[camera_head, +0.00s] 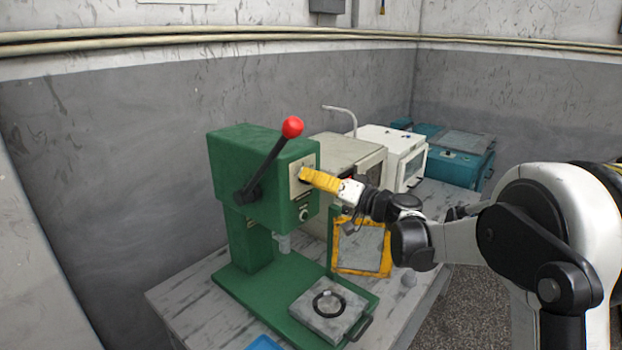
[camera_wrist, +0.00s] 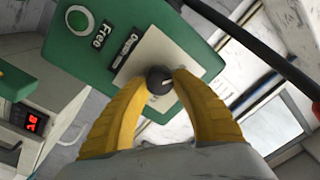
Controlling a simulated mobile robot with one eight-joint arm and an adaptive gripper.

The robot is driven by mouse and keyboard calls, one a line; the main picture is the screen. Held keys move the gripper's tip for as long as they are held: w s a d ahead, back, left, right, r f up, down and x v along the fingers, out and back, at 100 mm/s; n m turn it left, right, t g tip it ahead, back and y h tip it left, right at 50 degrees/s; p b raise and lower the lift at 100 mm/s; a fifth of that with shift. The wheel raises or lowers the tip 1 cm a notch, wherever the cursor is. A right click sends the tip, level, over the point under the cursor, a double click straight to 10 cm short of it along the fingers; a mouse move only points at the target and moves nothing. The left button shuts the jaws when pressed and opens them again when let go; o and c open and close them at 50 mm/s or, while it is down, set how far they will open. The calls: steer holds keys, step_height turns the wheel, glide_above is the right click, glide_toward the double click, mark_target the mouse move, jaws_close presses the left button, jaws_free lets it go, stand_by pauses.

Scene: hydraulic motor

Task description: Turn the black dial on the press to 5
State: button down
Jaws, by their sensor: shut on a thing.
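The green press (camera_head: 245,165) stands on the table, with a black lever arm ending in a red ball. In the wrist view, the black dial (camera_wrist: 158,79) sits on a pale plate (camera_wrist: 150,52) on the press face, with a light pointer line on it. My gripper (camera_head: 304,174) reaches the upper front of the press from the right. Its two yellow fingers (camera_wrist: 160,84) are shut on the dial, one on each side. In the head view the fingers hide most of the dial. The numbers around the dial are too small to read.
The lever (camera_head: 268,163) rises close to the dial, and its black rod crosses the wrist view's upper right. A yellow-framed panel (camera_head: 336,248) stands below my gripper. A beige machine (camera_head: 345,150), a white one and a teal box stand behind.

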steer(key=c, duration=1)
jaws_free()
steer(key=v, duration=1.2)
